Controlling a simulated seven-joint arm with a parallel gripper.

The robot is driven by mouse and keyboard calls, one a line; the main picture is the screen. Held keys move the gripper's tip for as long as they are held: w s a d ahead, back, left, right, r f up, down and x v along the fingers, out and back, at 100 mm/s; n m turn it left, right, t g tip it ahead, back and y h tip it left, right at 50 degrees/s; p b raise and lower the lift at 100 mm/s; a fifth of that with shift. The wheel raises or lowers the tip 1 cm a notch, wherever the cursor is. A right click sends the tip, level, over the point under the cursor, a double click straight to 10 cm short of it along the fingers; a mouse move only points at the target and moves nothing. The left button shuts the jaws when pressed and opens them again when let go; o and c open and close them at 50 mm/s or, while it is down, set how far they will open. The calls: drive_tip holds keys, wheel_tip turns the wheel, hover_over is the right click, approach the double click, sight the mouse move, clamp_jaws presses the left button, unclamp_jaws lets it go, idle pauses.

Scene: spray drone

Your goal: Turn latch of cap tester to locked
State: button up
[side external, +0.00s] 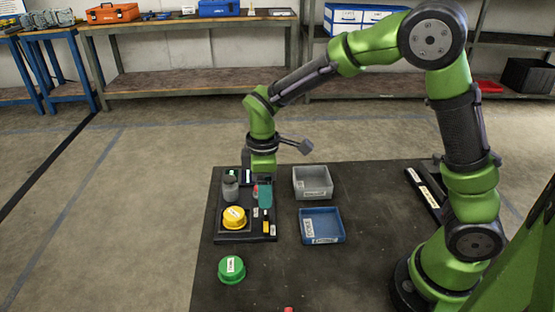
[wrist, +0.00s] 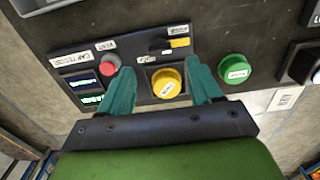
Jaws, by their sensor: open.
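The cap tester is a dark panel (side external: 222,232) on the table, with small screens, a red button (wrist: 109,65) and white labels in the wrist view (wrist: 70,62). A short yellow-and-black piece, apparently the latch (wrist: 179,43), lies near its upper right edge there; it also shows in the side view (side external: 266,227). I cannot read its position labels. A yellow cap (wrist: 167,83) sits on the panel, also in the side view (side external: 234,217). My gripper (wrist: 162,66) is open and empty, its teal fingers apart over the panel; in the side view (side external: 264,204) it points down near the red button.
A grey jar (side external: 230,188) stands at the panel's back left. A green cap (side external: 232,269) lies on the table in front of the panel. A grey bin (side external: 313,194) and a blue bin (side external: 321,238) stand to the right. The front middle of the table is mostly clear.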

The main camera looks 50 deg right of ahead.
sight(266, 218)
wheel_tip(266, 218, down, 6)
drive_tip(key=shift+f, duration=0.15)
drive_tip(key=shift+c, duration=0.2)
drive_tip(key=c, duration=1)
